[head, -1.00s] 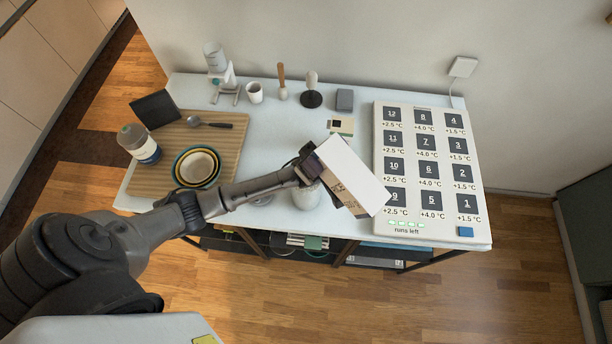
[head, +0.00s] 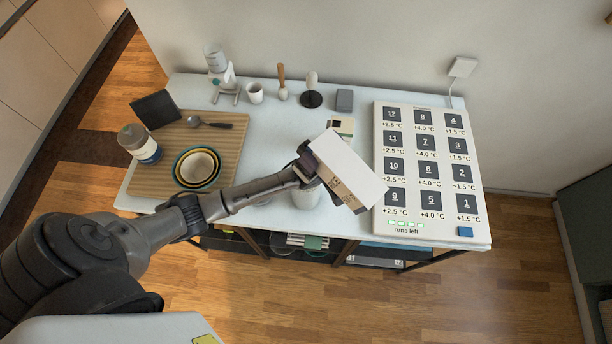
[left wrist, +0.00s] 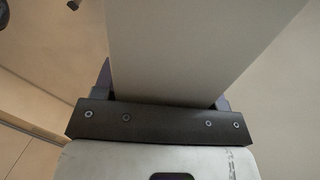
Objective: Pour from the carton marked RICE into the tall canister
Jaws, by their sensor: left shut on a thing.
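My left gripper (head: 308,164) is shut on a white carton (head: 347,168) with a tan printed lower part. The print is too small to read. The carton is tilted, its lower end pointing down to the right, and is held above the table's front part. In the left wrist view the carton (left wrist: 190,50) fills the space between the fingers. A pale canister (head: 305,197) stands under the gripper, partly hidden by the arm and carton. I cannot tell whether anything flows from the carton. My right gripper is not in view.
A white panel (head: 408,212) with numbered dark squares lies at the right of the table. A wooden board (head: 222,143) with nested bowls (head: 197,167) and a jar (head: 139,144) is at left. A cup (head: 255,93) and small tools stand at the back.

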